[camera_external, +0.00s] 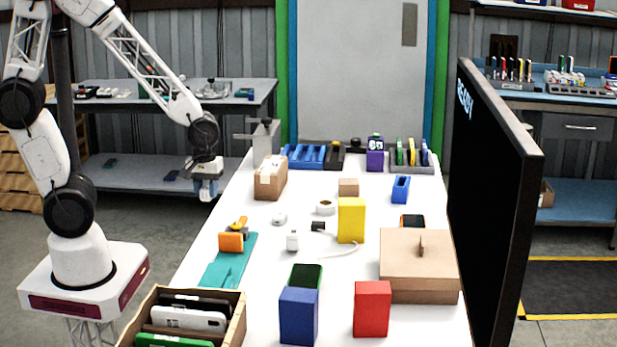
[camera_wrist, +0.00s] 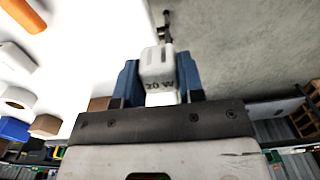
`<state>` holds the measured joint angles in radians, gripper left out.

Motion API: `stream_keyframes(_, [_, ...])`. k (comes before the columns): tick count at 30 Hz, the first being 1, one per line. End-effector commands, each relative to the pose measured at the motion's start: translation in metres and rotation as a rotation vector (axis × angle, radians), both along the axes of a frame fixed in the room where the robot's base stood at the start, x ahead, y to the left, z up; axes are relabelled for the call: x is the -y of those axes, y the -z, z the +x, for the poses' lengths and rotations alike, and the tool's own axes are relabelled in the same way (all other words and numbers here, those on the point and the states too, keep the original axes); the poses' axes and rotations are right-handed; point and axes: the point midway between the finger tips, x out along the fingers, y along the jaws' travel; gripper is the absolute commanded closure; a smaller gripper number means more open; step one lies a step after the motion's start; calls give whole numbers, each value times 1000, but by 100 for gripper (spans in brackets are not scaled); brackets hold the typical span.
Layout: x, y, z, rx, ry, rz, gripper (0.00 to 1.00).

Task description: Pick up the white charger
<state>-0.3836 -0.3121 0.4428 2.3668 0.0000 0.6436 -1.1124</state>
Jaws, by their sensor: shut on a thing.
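My gripper (camera_external: 207,192) hangs in the air just left of the white table's left edge, beyond the middle of its length. In the wrist view, its two blue fingers (camera_wrist: 158,84) are shut on a white charger (camera_wrist: 157,66) marked "20 W". The charger sits between the fingers and sticks out past them. In the external view it is hard to make out between the fingers. Another small white block (camera_external: 292,240) stands on the table near a black plug (camera_external: 318,227).
A cardboard box (camera_external: 270,178) stands at the table's left edge, close to my gripper. A yellow box (camera_external: 351,220), a tape roll (camera_external: 325,208) and a lidded carton (camera_external: 419,265) stand on the table. A large black screen (camera_external: 495,200) lines the right side. Floor lies below my gripper.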

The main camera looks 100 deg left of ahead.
Motion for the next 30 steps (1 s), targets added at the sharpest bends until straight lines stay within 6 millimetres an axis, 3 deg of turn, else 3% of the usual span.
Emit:
stream_keyframes(6, [12, -3, -31, 1, 0, 1, 88])
stream_keyframes(15, [23, -6, -60, 0, 0, 0, 88])
stream_keyframes(30, [28, -7, -73, 0, 0, 0, 88])
